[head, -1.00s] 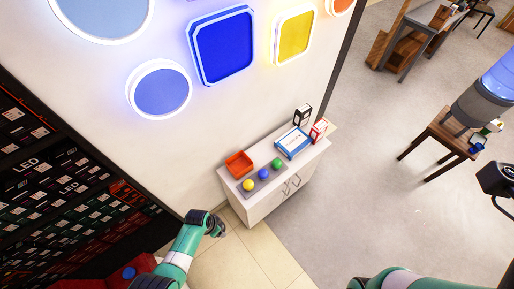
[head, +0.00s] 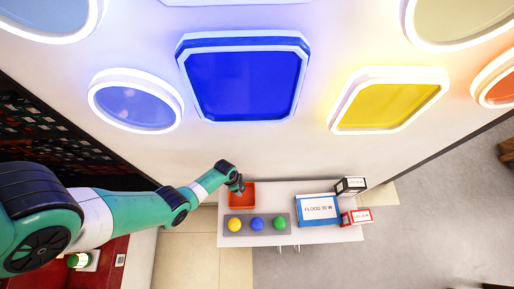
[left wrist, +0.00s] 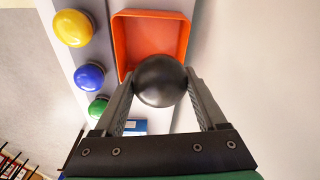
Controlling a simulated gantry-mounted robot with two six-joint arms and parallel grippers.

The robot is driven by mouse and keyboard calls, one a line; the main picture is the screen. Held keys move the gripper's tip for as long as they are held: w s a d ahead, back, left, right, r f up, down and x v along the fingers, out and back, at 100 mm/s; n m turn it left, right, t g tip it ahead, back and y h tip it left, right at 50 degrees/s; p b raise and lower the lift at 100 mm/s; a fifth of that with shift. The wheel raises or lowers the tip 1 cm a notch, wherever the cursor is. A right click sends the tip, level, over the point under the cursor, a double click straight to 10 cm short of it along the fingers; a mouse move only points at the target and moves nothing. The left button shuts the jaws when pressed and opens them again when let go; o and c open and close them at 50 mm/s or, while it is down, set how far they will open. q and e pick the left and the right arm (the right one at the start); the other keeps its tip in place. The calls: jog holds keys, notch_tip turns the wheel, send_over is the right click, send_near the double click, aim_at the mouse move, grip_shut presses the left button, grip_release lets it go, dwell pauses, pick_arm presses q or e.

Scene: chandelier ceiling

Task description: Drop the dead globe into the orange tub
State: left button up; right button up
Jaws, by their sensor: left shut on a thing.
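My left gripper (left wrist: 161,95) is shut on a dark, nearly black globe (left wrist: 160,80), held between its two fingers in the left wrist view. The orange tub (left wrist: 183,25) is an open square tray just beyond the globe, which overlaps its near edge in that view. In the head view the tub (head: 243,205) sits on the white cabinet against the wall, and my left gripper (head: 238,187) is over its back left part. The globe is hard to make out there. Whether it is inside or above the rim I cannot tell. My right gripper is not in view.
A grey strip (head: 275,231) with yellow (head: 234,224), blue (head: 257,224) and green (head: 279,223) globes lies in front of the tub. Lit panels (head: 243,80) cover the surface above.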

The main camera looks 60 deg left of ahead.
pick_arm(q)
jog(key=shift+s+f, duration=0.2)
jog(key=shift+s, duration=0.1)
jog(key=shift+s+f+b, duration=0.1)
jog(key=shift+f+b, duration=0.25)
jog(key=shift+b, duration=0.15)
notch_tip(320, 180, down, 5)
jog(key=b, duration=0.5)
jog(key=o, duration=1.3)
jog(key=shift+d, duration=0.1)
jog(key=shift+r, duration=0.1)
jog(key=r+p, duration=0.7)
jog(key=p, duration=0.1)
jog(key=s+r+p, duration=0.1)
jog(key=r+p, duration=0.3)
jog(key=shift+a+r, duration=0.25)
jog(key=shift+r, duration=0.05)
jog(key=shift+f, duration=0.1)
